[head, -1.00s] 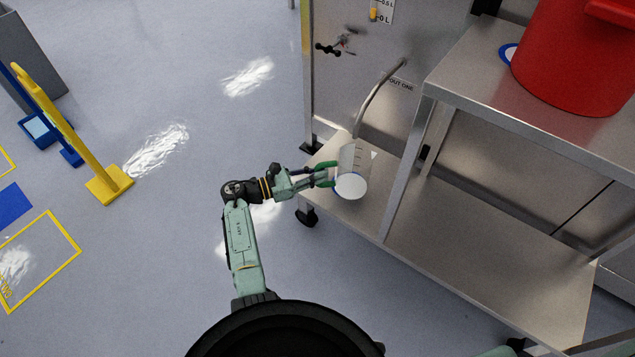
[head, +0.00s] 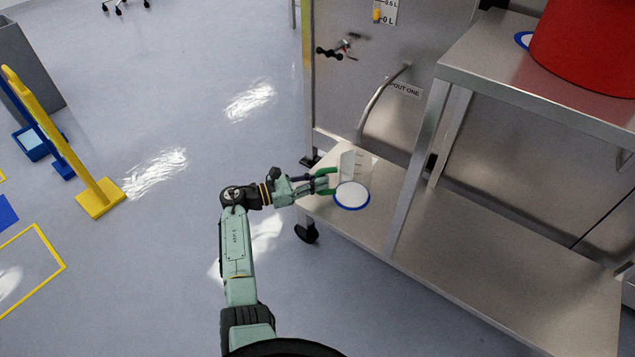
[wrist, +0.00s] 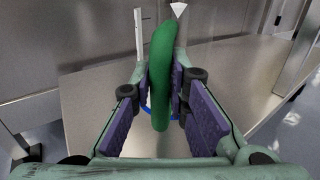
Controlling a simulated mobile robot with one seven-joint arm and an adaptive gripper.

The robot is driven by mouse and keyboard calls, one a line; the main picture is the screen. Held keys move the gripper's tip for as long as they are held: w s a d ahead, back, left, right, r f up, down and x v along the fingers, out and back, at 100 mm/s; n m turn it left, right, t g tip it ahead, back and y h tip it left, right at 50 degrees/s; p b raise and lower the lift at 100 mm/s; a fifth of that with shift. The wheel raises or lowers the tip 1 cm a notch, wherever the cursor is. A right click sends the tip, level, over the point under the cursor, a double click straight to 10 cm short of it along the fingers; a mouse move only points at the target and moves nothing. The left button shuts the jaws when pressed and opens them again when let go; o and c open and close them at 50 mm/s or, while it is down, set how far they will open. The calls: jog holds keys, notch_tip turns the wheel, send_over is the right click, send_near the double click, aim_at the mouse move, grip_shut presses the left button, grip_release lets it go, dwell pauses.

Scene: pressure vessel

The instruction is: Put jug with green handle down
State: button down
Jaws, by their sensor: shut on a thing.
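The clear jug (head: 355,165) with graduation marks is at the left end of the trolley's lower shelf in the head view. Its green handle (head: 327,180) points left, toward my gripper (head: 318,183). In the wrist view the green handle (wrist: 161,70) stands between the purple finger pads, and my gripper (wrist: 160,97) is shut on it. A white disc with a blue rim (head: 351,196) lies on the shelf just in front of the jug. Part of the blue rim (wrist: 148,109) shows below the handle in the wrist view. I cannot tell whether the jug's base touches the shelf.
The lower shelf (head: 490,255) is bare to the right. A trolley post (head: 418,170) rises right of the jug. A bent outlet pipe (head: 378,98) is behind it. A red pot (head: 590,50) stands on the upper shelf. A yellow stand (head: 60,140) is on the floor at left.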

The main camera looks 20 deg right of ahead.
jog(key=c, duration=2)
grip_release()
jog(key=shift+f, duration=0.15)
jog(key=o, duration=0.4)
jog(key=shift+o, duration=0.2)
jog(key=shift+a+r, duration=0.15)
jog(key=shift+r, duration=0.05)
jog(key=a, duration=1.1)
jog(key=shift+s+a, duration=0.35)
jog(key=shift+s, duration=0.1)
